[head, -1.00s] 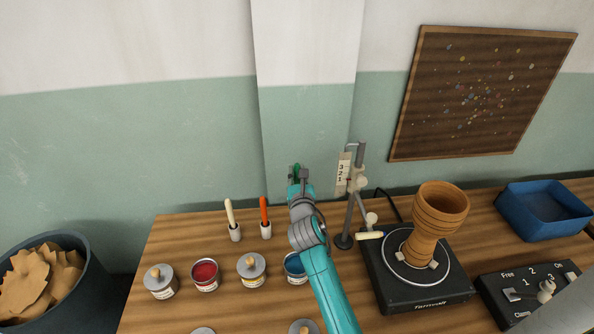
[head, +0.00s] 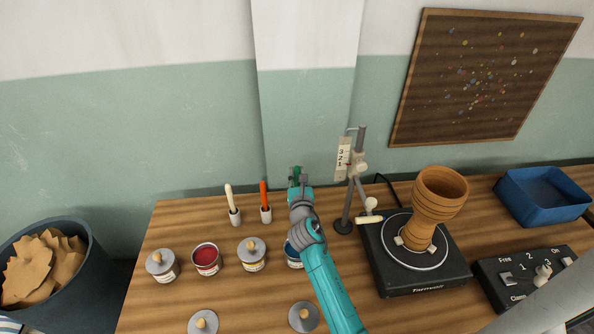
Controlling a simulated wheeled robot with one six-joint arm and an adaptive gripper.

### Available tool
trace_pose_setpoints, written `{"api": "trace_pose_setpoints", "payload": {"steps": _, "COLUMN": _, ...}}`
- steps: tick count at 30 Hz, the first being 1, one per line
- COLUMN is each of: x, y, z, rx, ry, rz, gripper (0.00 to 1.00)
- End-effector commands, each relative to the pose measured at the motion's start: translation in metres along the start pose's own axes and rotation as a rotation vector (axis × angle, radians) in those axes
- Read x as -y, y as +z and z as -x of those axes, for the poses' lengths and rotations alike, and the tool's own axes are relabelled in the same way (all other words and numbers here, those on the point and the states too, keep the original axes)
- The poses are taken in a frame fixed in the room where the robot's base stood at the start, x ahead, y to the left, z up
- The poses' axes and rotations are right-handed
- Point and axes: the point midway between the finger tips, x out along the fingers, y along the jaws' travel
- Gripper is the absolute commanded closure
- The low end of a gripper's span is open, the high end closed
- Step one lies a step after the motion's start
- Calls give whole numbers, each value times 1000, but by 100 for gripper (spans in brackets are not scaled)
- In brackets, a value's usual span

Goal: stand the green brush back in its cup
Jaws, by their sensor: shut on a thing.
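In the head view my gripper (head: 300,178) is above the back of the bench, shut on the green brush (head: 296,171). Only a small green part of the brush shows between the fingers; the rest is hidden behind my gripper and arm. A cream brush (head: 229,196) and an orange brush (head: 263,193) stand upright in small white cups (head: 235,217) and (head: 266,215) to the left of my gripper. No cup for the green brush shows; the spot below my gripper is covered by my arm.
Paint tins stand in front, one open with red paint (head: 206,256) and a blue one (head: 294,256) partly behind my arm. A stand (head: 345,205) with a numbered scale rises close right. A goblet drum (head: 430,210) sits on a turntable (head: 417,279). A blue tray (head: 512,203) lies far right.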

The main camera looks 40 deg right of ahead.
Motion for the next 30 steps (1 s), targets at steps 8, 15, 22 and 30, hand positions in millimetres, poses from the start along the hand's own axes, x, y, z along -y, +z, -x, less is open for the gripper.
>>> {"api": "trace_pose_setpoints", "payload": {"steps": 8, "x": 0, "y": -20, "z": 0, "rx": -1, "ry": 0, "rz": 1, "gripper": 100}}
{"api": "trace_pose_setpoints", "payload": {"steps": 15, "x": 0, "y": -32, "z": 0, "rx": 0, "ry": 1, "rz": 1, "gripper": 100}}
{"api": "trace_pose_setpoints", "payload": {"steps": 22, "x": 0, "y": -38, "z": 0, "rx": 0, "ry": 2, "rz": 0, "gripper": 100}}
{"api": "trace_pose_setpoints", "payload": {"steps": 30, "x": 0, "y": -38, "z": 0, "rx": 0, "ry": 2, "rz": 0, "gripper": 100}}
